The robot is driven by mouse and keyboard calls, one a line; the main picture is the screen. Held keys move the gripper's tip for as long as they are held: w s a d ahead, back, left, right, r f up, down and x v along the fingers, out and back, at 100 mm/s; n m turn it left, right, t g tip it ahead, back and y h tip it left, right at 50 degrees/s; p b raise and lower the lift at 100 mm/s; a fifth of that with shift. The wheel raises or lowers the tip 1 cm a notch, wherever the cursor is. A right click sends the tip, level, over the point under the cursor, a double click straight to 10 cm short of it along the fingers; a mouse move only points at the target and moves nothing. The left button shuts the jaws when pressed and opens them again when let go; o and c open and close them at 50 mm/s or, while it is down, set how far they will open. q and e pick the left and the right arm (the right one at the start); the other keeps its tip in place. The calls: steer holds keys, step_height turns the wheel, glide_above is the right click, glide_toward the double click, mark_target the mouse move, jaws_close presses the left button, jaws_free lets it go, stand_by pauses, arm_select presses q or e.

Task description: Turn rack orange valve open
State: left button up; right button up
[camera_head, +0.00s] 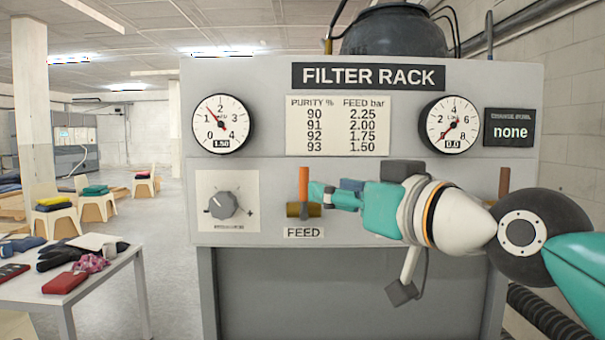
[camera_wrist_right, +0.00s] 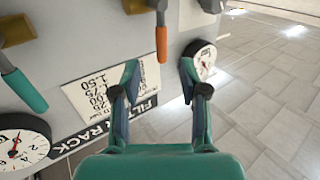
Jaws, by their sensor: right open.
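The orange valve lever (camera_head: 304,184) points up from its brass body (camera_head: 313,210) on the rack panel, above the FEED label (camera_head: 303,233). My right gripper (camera_head: 320,194) reaches in from the right, with its fingertips close beside the lever. In the right wrist view, which is upside down, the orange lever (camera_wrist_right: 161,42) lies ahead of the open fingers (camera_wrist_right: 159,76), lined up with the gap between them. Nothing is held. Whether a finger touches the lever is unclear. My left gripper is not in view.
A teal lever (camera_wrist_right: 25,92) shows in the wrist view. Another orange-brown lever (camera_head: 504,181) stands behind my arm. The left gauge (camera_head: 222,122) reads 1.50, the right gauge (camera_head: 451,125) 0.0. A knob (camera_head: 224,205) sits left of the valve; a cluttered table (camera_head: 105,285) stands left.

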mark_target(304, 211)
steer(key=p+x, duration=0.2)
steer(key=x, duration=0.6)
steer(key=shift+a, duration=0.1)
jaws_close()
